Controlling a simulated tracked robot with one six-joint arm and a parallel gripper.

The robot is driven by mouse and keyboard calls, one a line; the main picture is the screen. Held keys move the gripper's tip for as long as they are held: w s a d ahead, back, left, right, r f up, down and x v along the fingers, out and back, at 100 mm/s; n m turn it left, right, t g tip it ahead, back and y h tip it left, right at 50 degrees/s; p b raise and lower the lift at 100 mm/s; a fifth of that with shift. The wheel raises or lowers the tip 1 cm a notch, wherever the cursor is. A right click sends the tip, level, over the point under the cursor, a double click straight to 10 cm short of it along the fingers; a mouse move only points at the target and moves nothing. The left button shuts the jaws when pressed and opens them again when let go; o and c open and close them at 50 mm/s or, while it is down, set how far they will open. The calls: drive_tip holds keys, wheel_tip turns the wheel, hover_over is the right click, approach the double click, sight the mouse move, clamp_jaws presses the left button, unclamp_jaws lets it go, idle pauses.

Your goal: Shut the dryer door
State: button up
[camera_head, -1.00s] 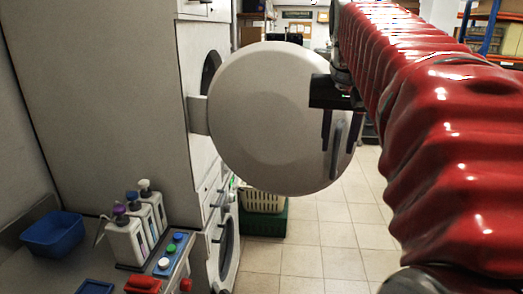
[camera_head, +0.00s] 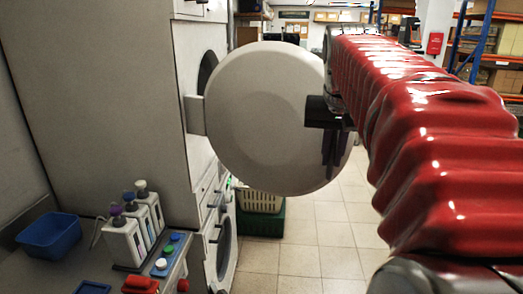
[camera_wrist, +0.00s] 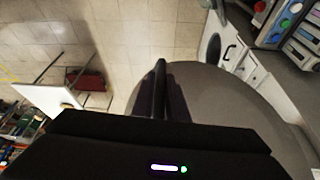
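The dryer door (camera_head: 262,120) is a round pale disc standing open in the head view. A hinge plate (camera_head: 195,115) joins its left edge to the dryer's white front (camera_head: 202,160). The dark round opening (camera_head: 208,68) shows partly behind it. My gripper (camera_head: 333,165) is at the door's right part, its two fingers close together where the grey handle is. The handle is now hidden by the fingers. In the wrist view my gripper (camera_wrist: 164,75) has its dark fingers drawn together beside the grey door face (camera_wrist: 235,110).
A counter at lower left holds a blue tub (camera_head: 50,233), pump bottles (camera_head: 125,240) and coloured buttons. A cream basket on a green crate (camera_head: 262,218) stands on the floor behind the door. Tiled floor (camera_head: 315,245) is clear to the right. Shelves stand at the back right.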

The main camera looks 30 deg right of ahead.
clamp_jaws()
drive_tip(key=shift+d, duration=0.25)
drive_tip(key=shift+a, duration=0.15)
drive_tip(key=shift+w, duration=0.1)
